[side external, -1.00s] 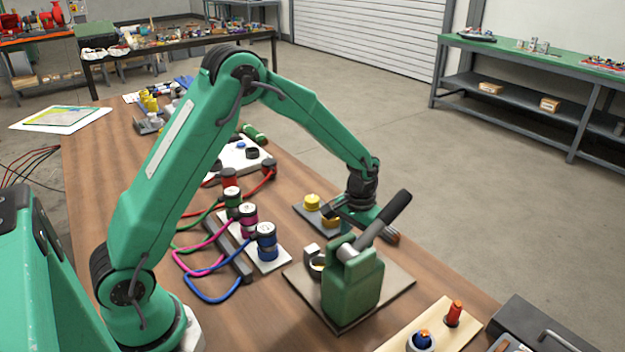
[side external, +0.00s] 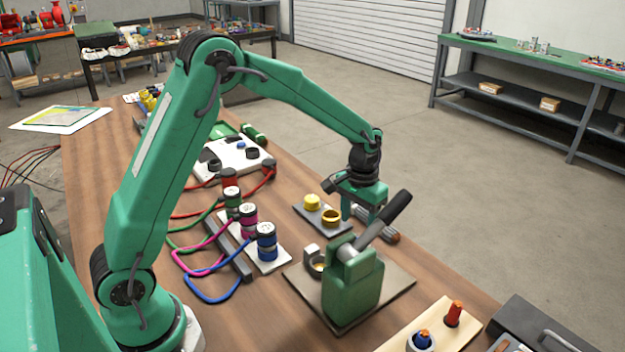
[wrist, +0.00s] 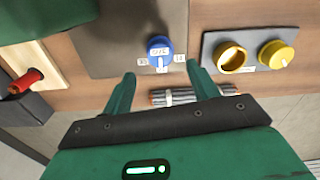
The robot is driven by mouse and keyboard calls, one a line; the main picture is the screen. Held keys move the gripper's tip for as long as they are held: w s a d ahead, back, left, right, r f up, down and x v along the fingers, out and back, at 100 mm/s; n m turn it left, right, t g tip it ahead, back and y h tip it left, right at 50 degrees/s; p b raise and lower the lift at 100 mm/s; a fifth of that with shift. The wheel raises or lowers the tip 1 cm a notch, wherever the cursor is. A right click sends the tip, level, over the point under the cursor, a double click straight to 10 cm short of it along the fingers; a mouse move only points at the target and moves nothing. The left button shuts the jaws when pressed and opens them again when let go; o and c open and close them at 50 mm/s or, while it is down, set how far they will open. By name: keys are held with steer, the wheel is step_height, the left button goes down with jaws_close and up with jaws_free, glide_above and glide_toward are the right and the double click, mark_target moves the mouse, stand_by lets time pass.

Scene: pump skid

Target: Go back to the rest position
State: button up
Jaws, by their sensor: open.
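My gripper (side external: 361,214) hangs above the table, just behind the green pump body (side external: 352,288) with its black lever (side external: 385,226). In the wrist view my gripper (wrist: 162,76) shows two spread green fingers with nothing between their tips. A blue knob with a white pointer mark (wrist: 160,50) lies just beyond the fingertips in that view, on the edge of a grey plate (wrist: 115,25). The fingers appear apart from the knob. It does not show in the side view.
A plate with a yellow cap and a yellow ring (side external: 331,216) is beside my gripper. Coloured hoses and cylinders (side external: 266,243) stand left of the pump. A wooden board (side external: 412,330) with red and blue parts is at the front right. Free room is above the table.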

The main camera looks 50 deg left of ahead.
steer(key=shift+r, duration=0.8)
steer(key=shift+s+r, duration=0.2)
steer(key=shift+r, duration=0.25)
steer(key=s+r+t, duration=0.2)
steer(key=s+r, duration=0.8)
steer(key=r, duration=0.1)
steer(key=s+r+t, duration=0.1)
steer(key=s, duration=0.6)
steer(key=s+a+r+m+t, duration=0.1)
steer(key=s+t, duration=0.1)
steer(key=s, duration=0.5)
steer(key=shift+s+a+r+t, duration=0.25)
steer(key=shift+s+r+t, duration=0.05)
steer(key=shift+s+r, duration=0.1)
